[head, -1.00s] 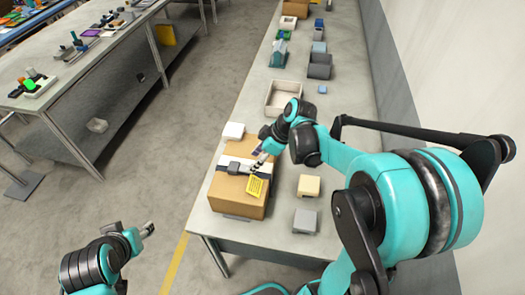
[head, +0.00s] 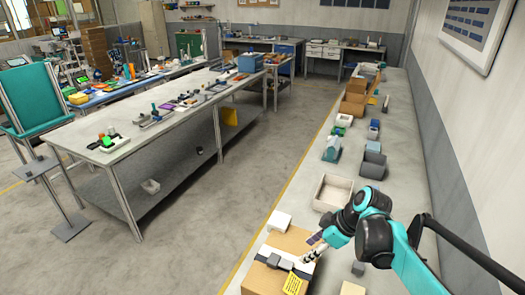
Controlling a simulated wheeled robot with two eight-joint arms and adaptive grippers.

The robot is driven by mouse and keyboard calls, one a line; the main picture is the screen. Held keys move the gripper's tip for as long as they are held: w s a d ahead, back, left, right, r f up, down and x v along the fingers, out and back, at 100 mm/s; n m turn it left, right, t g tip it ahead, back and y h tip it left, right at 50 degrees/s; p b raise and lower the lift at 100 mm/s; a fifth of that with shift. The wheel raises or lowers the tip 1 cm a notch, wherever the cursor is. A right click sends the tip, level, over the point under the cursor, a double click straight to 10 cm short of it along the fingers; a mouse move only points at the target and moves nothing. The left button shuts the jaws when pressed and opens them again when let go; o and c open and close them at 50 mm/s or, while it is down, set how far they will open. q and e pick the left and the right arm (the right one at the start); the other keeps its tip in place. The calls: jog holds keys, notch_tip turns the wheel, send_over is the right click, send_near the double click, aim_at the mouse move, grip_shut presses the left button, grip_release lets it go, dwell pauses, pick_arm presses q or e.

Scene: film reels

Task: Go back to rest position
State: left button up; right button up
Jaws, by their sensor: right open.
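My right arm comes in from the lower right, and its gripper (head: 312,252) is open above the cardboard box (head: 291,240). The box has a white band, a grey block (head: 280,262) and a yellow label (head: 294,284) on it. The gripper's tips are close to the band; I cannot tell whether they touch it. My left arm is not in view. The lower part of the box is cut off by the frame's bottom edge.
The right-hand bench (head: 388,150) carries an open beige tray (head: 332,193), grey bins (head: 373,164) and more cardboard boxes (head: 352,104) farther back. A long metal table (head: 112,152) stands at left. Grey floor (head: 225,215) between them is clear. A wall runs along the right.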

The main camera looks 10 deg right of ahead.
jog(key=s+a+f+m+t+h+b, duration=0.2)
jog(key=s+f+m+b, duration=0.1)
jog(key=s+m, duration=0.2)
jog(key=s+a+f+m+t+h+b, duration=0.1)
jog(key=s+f+m+t+h+b, duration=0.1)
jog(key=s+m, duration=0.4)
notch_tip(320, 180, down, 2)
jog(key=shift+s+a+f+h+b, duration=0.15)
jog(key=shift+s+a+h+b, duration=0.2)
jog(key=shift+b, duration=0.45)
